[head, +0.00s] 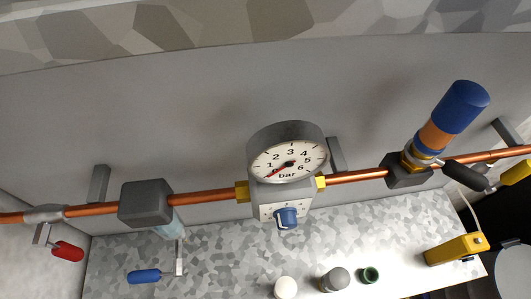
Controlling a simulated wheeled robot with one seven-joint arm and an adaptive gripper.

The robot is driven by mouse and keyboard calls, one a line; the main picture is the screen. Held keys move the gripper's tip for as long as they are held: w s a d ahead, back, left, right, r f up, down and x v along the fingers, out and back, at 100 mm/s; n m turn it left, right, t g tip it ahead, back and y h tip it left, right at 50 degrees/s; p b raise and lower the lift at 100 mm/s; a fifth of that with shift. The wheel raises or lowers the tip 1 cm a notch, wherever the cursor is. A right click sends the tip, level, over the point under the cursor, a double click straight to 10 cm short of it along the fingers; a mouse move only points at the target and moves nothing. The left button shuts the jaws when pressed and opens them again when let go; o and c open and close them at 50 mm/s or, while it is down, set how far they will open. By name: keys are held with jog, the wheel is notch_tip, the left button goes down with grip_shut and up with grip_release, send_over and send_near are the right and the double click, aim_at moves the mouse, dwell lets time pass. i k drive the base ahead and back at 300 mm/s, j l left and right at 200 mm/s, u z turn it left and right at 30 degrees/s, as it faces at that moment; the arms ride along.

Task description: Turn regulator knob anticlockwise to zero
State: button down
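The regulator is a grey block under a round pressure gauge (289,158) on the copper pipe. The gauge has a white dial marked 1 to 6 bar. Its red needle points to the lower left, below the 1, near the low end of the scale. The blue regulator knob (287,217) sits on the front of the block, below the dial, over a pale plate with small marks. The marks are too small to read. Nothing touches the knob. My gripper is not in this view.
The copper pipe (355,177) runs along the wall. A red-handled valve (68,251), a blue handle (144,277) and a blue-and-orange cylinder (440,128) flank the regulator. Below are a white cap (286,288), a grey cap (335,279), a green ring (369,275) and a yellow block (454,249).

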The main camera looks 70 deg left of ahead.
aim_at(285, 217)
jog(key=u, duration=2.6)
